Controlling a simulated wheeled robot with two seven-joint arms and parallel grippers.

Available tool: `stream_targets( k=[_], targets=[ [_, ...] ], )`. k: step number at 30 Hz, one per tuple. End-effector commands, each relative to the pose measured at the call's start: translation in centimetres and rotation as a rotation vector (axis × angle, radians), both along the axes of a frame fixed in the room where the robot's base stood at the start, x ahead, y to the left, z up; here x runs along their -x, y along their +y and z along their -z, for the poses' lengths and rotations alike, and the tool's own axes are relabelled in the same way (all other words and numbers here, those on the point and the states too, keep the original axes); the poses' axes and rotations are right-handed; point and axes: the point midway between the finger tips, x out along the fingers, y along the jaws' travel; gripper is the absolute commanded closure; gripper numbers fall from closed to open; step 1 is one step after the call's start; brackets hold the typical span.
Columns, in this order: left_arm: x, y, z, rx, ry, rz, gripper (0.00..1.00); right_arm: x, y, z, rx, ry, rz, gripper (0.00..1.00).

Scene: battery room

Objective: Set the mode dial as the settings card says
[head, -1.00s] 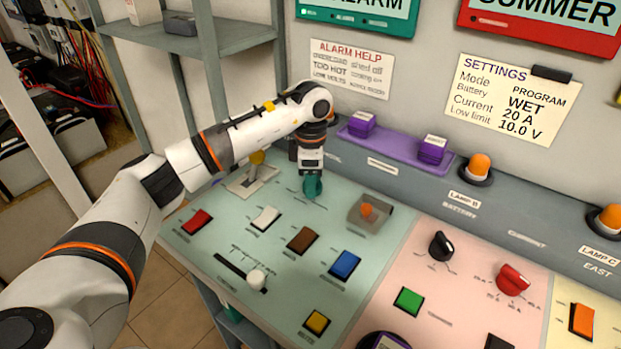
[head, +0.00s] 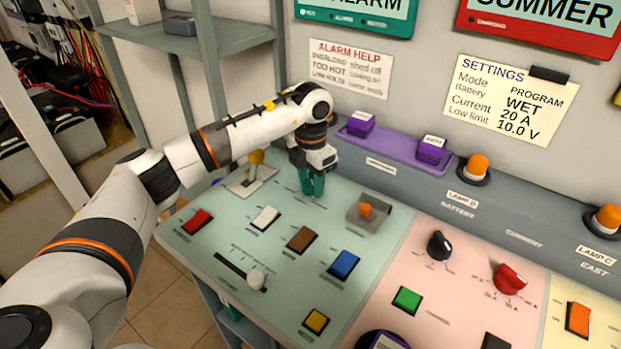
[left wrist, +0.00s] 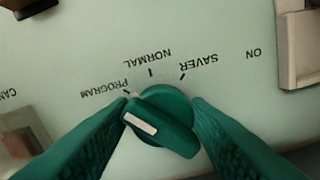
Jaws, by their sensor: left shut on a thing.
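The settings card (head: 482,108) on the wall in the head view reads Mode PROGRAM, Battery WET, Current 20 A, Low limit 10.0 V. The mode dial (left wrist: 165,115) is a green knob with a white pointer line in the left wrist view. Labels PROGRAM, NORMAL, SAVER and ON show around it, upside down. The white line lies toward the PROGRAM side, close to that label's tick. My left gripper (left wrist: 160,118) has its green fingers shut on the dial, one on each side. In the head view the gripper (head: 312,184) hides the dial. My right gripper is not in view.
On the panel are a yellow-topped lever (head: 256,158), a red button (head: 197,220), a white switch (head: 265,217), a blue button (head: 344,263) and a white slider knob (head: 256,278). An orange knob (head: 365,209) stands right of the gripper. A purple tray (head: 385,147) lies behind.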

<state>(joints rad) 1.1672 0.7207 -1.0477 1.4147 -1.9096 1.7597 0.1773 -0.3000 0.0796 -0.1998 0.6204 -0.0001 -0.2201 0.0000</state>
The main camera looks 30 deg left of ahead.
Motion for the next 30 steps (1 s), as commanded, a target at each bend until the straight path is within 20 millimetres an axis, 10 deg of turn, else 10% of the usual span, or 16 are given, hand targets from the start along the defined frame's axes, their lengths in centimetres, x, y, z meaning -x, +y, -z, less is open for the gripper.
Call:
stream_targets(
  k=[21, 22, 25, 30],
  targets=[
    [-0.33, 0.26, -0.59, 0.000, -0.015, -0.093, 0.79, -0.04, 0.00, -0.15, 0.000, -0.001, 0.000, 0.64],
    [-0.33, 0.26, -0.59, 0.000, -0.015, -0.093, 0.55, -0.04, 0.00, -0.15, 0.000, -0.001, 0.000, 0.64],
    [-0.29, 0.24, -0.52, 0.000, -0.013, -0.092, 0.38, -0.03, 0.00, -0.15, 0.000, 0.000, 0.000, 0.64],
    [-0.16, 0.13, -0.31, 0.000, -0.008, -0.089, 0.37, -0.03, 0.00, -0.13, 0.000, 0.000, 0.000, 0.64]
  ],
)
